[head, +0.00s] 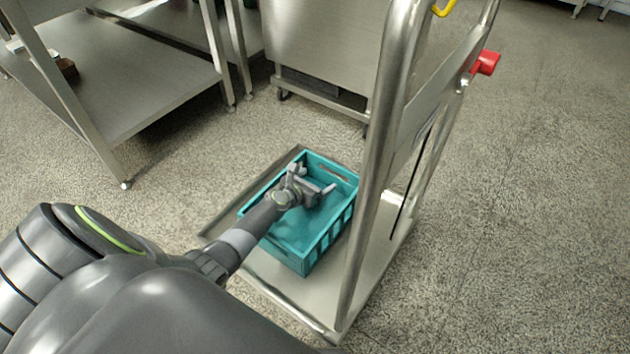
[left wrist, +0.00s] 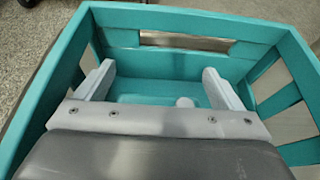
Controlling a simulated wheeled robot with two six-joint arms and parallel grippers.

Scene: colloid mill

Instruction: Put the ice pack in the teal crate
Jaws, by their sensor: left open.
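The teal crate (head: 345,215) stands upright on the flat deck of a steel trolley, and it fills most of the left wrist view (left wrist: 60,75). My left gripper (head: 313,180) is over the crate's open top, with its fingers pointing toward the far end. In the left wrist view the fingers (left wrist: 158,75) are spread apart with nothing held between them. A small pale rounded thing (left wrist: 185,102) shows low between the fingers; I cannot tell whether it is part of the ice pack. I cannot make out the ice pack in the head view, where my arm hides part of the crate's inside. My right gripper is not in view.
The trolley deck (head: 265,272) carries the crate, and its tall steel handle frame (head: 372,190) rises close to the crate's right side. A steel table with a lower shelf (head: 140,90) is at the upper left. A wheeled steel cabinet (head: 325,45) stands behind. Floor to the right is clear.

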